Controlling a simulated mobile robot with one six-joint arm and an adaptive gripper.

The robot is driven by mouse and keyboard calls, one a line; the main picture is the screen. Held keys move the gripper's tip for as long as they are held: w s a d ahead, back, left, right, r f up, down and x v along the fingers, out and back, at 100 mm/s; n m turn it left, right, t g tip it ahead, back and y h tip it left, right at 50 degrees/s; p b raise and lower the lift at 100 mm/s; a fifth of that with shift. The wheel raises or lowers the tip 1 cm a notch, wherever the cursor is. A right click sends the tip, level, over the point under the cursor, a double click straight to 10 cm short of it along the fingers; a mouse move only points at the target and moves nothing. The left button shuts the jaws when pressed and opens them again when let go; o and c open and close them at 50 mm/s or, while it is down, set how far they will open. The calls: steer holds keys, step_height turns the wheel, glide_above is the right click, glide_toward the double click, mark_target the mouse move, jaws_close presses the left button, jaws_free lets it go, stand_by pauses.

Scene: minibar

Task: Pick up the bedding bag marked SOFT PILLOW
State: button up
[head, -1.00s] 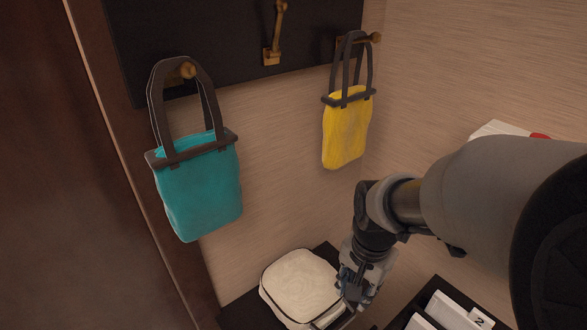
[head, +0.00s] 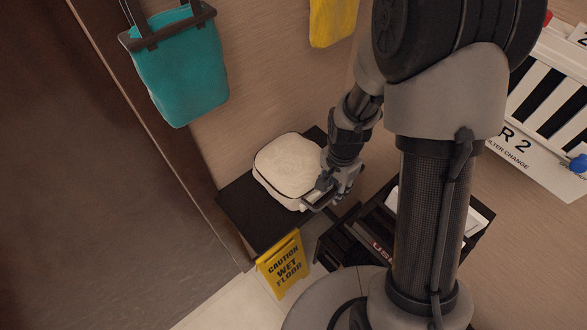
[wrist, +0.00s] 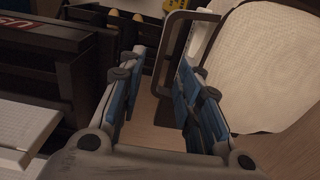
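The cream bedding bag with dark piping (head: 290,165) lies on a low black shelf (head: 243,208) in the head view. No SOFT PILLOW lettering is readable on its visible side. Its pale side (wrist: 265,60) fills the upper right of the wrist view. A grey loop handle (wrist: 172,45) sticks out from it towards my fingers. My gripper (head: 320,198) is at the bag's right front edge. In the wrist view my gripper (wrist: 158,78) is open, with the handle's outer bar in the gap between the fingers. Contact with the handle cannot be told.
A yellow wet-floor sign (head: 284,265) stands in front of the shelf. A dark rack (head: 345,238) with white items is close on the right. A teal bag (head: 180,65) and a yellow bag (head: 331,22) hang on the wall above.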

mark_target(332, 196)
steer(key=shift+s+f, duration=0.1)
steer(key=shift+f, duration=2.6)
steer(key=shift+c, duration=0.3)
jaws_close()
